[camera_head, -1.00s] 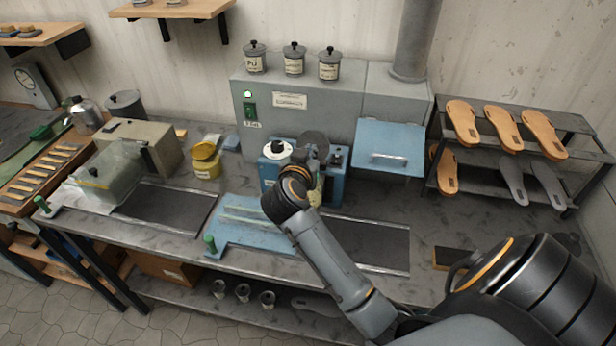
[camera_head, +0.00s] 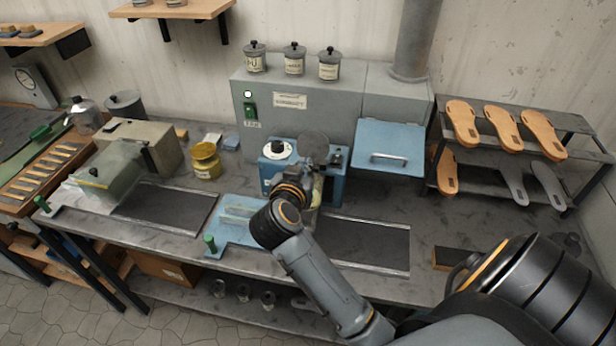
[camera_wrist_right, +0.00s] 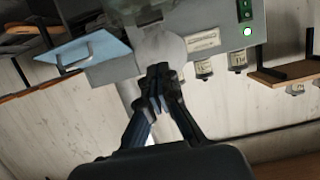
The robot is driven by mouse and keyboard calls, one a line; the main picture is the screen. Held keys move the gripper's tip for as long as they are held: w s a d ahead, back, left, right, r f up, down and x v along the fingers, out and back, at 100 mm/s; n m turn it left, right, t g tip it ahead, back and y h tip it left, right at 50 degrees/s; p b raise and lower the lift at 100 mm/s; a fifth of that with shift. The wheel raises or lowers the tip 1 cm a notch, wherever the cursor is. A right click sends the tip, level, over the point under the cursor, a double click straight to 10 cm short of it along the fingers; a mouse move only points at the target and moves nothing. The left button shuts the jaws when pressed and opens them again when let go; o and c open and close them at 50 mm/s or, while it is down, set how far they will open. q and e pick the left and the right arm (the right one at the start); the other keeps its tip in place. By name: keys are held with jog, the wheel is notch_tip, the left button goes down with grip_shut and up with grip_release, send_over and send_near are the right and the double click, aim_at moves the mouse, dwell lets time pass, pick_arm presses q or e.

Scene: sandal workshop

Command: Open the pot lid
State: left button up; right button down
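The glue pot is a blue box unit (camera_head: 269,174) with a white dial, at the back middle of the bench in the head view. A round grey lid (camera_head: 313,145) stands tilted up above its right part. The disc also shows in the right wrist view (camera_wrist_right: 173,49), just beyond the fingertips. My right gripper (camera_wrist_right: 158,76) has its fingertips together close to the disc's edge; I cannot tell whether they touch or grip it. In the head view my right wrist hides part of the pot's front and most of the gripper. My left gripper is not in view.
A grey cabinet (camera_head: 297,107) with several jars on top stands behind the pot. A blue hinged panel (camera_head: 388,147) is to its right. A yellow tin (camera_head: 206,161) and a blue plate fixture (camera_head: 238,222) are left of my arm. A sandal rack (camera_head: 520,130) stands at right.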

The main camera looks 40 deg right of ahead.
jog(key=s+a, duration=0.4)
jog(key=a, duration=0.1)
jog(key=shift+s+r, duration=0.2)
jog(key=shift+r, duration=0.05)
dwell(0.5)
